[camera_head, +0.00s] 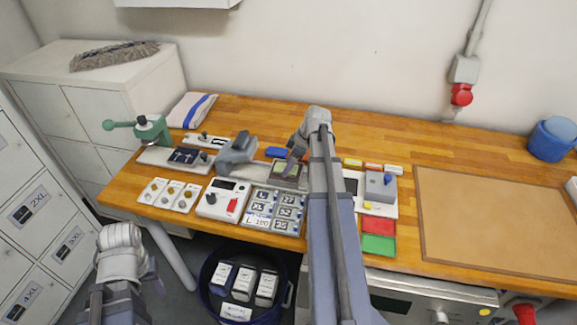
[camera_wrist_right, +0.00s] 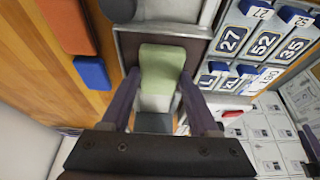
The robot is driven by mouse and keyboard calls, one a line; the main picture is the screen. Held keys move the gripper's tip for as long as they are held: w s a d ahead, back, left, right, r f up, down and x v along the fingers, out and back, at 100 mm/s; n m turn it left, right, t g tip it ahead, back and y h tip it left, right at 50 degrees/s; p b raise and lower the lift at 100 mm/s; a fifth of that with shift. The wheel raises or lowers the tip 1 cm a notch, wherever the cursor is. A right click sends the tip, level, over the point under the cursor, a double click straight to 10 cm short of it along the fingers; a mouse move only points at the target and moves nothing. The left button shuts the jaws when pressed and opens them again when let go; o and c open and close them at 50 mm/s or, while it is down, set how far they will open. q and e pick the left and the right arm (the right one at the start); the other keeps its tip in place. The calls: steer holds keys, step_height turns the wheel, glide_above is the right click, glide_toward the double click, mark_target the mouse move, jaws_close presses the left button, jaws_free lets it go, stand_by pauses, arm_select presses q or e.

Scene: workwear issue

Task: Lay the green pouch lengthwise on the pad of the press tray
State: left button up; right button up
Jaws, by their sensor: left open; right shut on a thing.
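The green pouch (camera_wrist_right: 161,70) is between the fingers of my right gripper (camera_wrist_right: 160,78), which is shut on it. In the head view the pouch (camera_head: 281,169) shows over the grey press tray (camera_head: 303,184), at the middle of the bench. In the right wrist view the pouch lies roughly along the dark floor inside the tray rim (camera_wrist_right: 125,42). A pale patch shows at its near end. I cannot tell whether the pouch touches the pad, which is mostly covered. My left gripper (camera_head: 122,286) is open and empty, low at the left, off the bench; its fingertips show poorly.
Numbered size tags (camera_head: 272,211) lie in front of the tray. A grey press-like device (camera_head: 237,155) is left of it, and a blue block (camera_head: 276,152) behind. Red and green trays (camera_head: 378,244) and a brown board (camera_head: 500,220) are to the right.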

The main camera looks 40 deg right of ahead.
steer(key=o, duration=1.3)
steer(key=shift+f, duration=0.1)
steer(key=shift+o, duration=0.2)
steer(key=shift+s+d+r+p, duration=0.1)
steer(key=shift+r+p, duration=0.5)
steer(key=shift+p, duration=0.1)
steer(key=p+v, duration=1)
steer(key=v, duration=0.1)
